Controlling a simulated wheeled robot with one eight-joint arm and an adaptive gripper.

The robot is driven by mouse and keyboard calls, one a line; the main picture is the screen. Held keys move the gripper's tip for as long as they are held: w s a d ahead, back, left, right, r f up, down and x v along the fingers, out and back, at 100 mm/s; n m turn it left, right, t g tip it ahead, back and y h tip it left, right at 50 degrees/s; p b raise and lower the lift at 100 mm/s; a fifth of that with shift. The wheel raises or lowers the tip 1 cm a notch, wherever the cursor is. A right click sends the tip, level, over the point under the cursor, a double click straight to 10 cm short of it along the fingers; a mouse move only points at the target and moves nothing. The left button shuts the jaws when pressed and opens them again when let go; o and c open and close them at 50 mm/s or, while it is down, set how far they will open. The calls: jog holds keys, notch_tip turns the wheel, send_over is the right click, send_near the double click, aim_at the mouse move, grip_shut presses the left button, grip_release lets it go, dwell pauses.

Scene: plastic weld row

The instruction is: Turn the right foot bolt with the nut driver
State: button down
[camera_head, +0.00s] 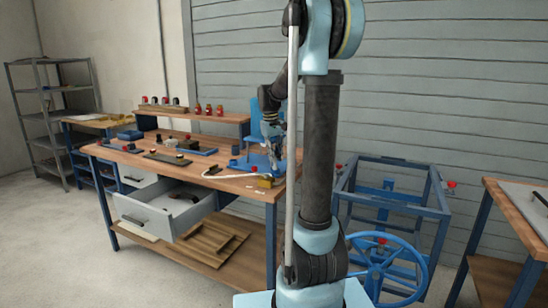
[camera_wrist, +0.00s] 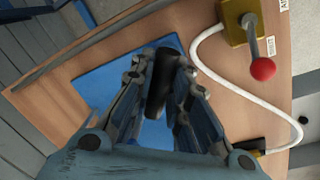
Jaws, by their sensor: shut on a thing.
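My gripper (camera_wrist: 162,95) is shut on a dark, rod-like tool, which looks like the nut driver (camera_wrist: 162,70), in the wrist view. The tool is seen nearly end-on between the fingers, and its working end is hidden. Under it lies the flat blue base plate (camera_wrist: 100,80) on the wooden bench. In the head view my gripper (camera_head: 270,146) is low over the blue stand (camera_head: 250,164) at the bench's right end, partly behind my arm. I cannot make out the right foot bolt, nor whether the tool touches it.
A yellow box (camera_wrist: 238,28) with a red-knobbed lever (camera_wrist: 262,66) and a white hose (camera_wrist: 212,74) lie right of the plate. The bench (camera_head: 215,180) has an open drawer (camera_head: 172,212). A blue handwheel (camera_head: 385,268) and frame stand right of my arm.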

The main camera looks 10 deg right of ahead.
jog(key=n, duration=0.5)
jog(key=shift+t, duration=0.3)
jog(key=n+y, duration=0.1)
jog(key=n, duration=0.4)
jog(key=shift+w+n, duration=0.1)
jog(key=shift+n, duration=0.2)
jog(key=n, duration=0.5)
jog(key=shift+y, duration=0.3)
jog(key=n, duration=0.5)
jog(key=shift+y, duration=0.3)
jog(key=shift+r, duration=0.1)
jog(key=shift+r, duration=0.95)
